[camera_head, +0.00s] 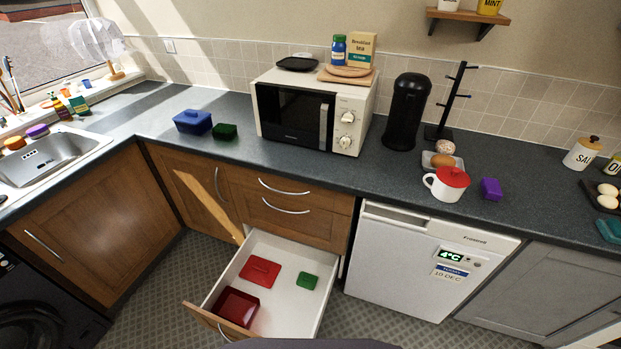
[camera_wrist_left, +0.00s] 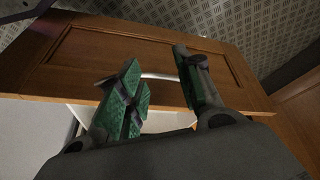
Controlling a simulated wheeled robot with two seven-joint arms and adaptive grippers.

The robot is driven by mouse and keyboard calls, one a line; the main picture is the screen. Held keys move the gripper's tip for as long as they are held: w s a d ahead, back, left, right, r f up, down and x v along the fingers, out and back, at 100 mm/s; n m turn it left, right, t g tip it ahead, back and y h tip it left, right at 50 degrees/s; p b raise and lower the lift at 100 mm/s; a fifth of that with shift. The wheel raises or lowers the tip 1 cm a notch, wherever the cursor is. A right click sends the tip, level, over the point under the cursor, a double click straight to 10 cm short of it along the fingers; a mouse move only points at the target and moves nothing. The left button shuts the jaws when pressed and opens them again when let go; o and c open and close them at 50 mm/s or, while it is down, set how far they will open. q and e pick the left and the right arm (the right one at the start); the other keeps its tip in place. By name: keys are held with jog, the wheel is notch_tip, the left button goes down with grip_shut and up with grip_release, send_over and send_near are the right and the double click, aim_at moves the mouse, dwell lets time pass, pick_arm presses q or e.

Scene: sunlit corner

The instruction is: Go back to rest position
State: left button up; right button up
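My left gripper (camera_wrist_left: 162,85) shows in the left wrist view, with its two green-padded fingers apart and nothing held. A pale curved handle (camera_wrist_left: 160,76) on a brown wooden front (camera_wrist_left: 110,55) lies beyond and partly between the fingers. I cannot tell whether the fingers touch it. Neither gripper shows in the head view, and my right gripper is in no view. In the head view a drawer (camera_head: 296,243) stands pulled out below the counter. It holds a red lid (camera_head: 260,271), a dark red open box (camera_head: 236,307) and a green lid (camera_head: 307,281).
The counter (camera_head: 300,174) carries a blue container (camera_head: 193,121), a green block (camera_head: 224,131), a microwave (camera_head: 296,112), a red-topped white mug (camera_head: 448,184) and a purple box (camera_head: 491,189). The open drawer juts over the patterned floor (camera_head: 390,325).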

pick_arm(q)
jog(key=s+d+f+m+g, duration=0.1)
jog(key=s+f, duration=0.4)
jog(key=s, duration=0.6)
jog(key=s+d+f+m+g, duration=0.1)
jog(key=s+f, duration=0.5)
jog(key=s, duration=0.6)
jog(key=shift+d+m+g, duration=0.3)
jog(key=shift+m+g, duration=0.4)
jog(key=shift+m, duration=0.5)
jog(key=shift+s, duration=0.1)
jog(key=shift+s, duration=0.1)
